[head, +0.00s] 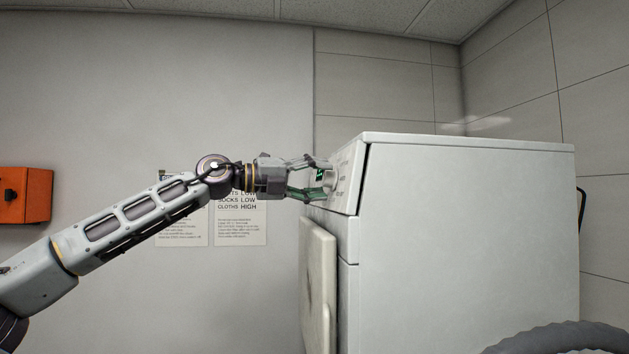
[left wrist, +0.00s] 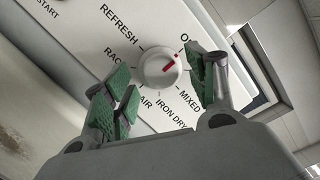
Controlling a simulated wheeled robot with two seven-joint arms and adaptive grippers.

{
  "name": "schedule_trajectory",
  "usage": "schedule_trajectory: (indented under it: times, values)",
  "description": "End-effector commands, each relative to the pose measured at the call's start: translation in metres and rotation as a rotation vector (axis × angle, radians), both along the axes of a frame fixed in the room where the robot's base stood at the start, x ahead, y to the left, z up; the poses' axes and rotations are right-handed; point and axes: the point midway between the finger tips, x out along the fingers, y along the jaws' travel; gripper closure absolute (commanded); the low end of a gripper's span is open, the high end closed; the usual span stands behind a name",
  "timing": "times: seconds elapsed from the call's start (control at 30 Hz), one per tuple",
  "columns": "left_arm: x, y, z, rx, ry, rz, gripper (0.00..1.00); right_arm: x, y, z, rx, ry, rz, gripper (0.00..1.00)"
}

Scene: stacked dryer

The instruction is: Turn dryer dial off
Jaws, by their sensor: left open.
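The white round dial (left wrist: 160,69) sits on the dryer's control panel (left wrist: 75,35) in the left wrist view. Its red mark points to the upper right, near a label starting with "O" that a finger partly hides. Other labels read REFRESH, AIR, IRON DRY and MIXED. My left gripper (left wrist: 157,92) is open, with its green-padded fingers on either side of the dial; I cannot tell whether they touch it. In the head view, my left gripper (head: 318,177) is at the front panel of the white dryer (head: 460,220). My right gripper is not in view.
A door panel (head: 318,285) stands out from the dryer front below the controls. Printed notices (head: 240,228) hang on the wall behind my arm. An orange box (head: 25,195) is at the far left. A grey ribbed hose (head: 555,340) is at the lower right.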

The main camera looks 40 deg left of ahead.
Motion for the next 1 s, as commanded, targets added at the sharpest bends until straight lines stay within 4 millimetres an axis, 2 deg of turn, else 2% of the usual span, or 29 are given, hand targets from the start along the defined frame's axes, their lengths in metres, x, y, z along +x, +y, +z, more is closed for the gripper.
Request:
schedule_trajectory:
  times: [0.43,1.0]
  values:
    - [-0.007,0.004,0.001,0.002,-0.001,0.001,0.43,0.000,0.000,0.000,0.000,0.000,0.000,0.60]
    - [-0.027,0.014,0.001,0.001,-0.003,-0.001,0.43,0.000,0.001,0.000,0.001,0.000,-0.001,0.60]
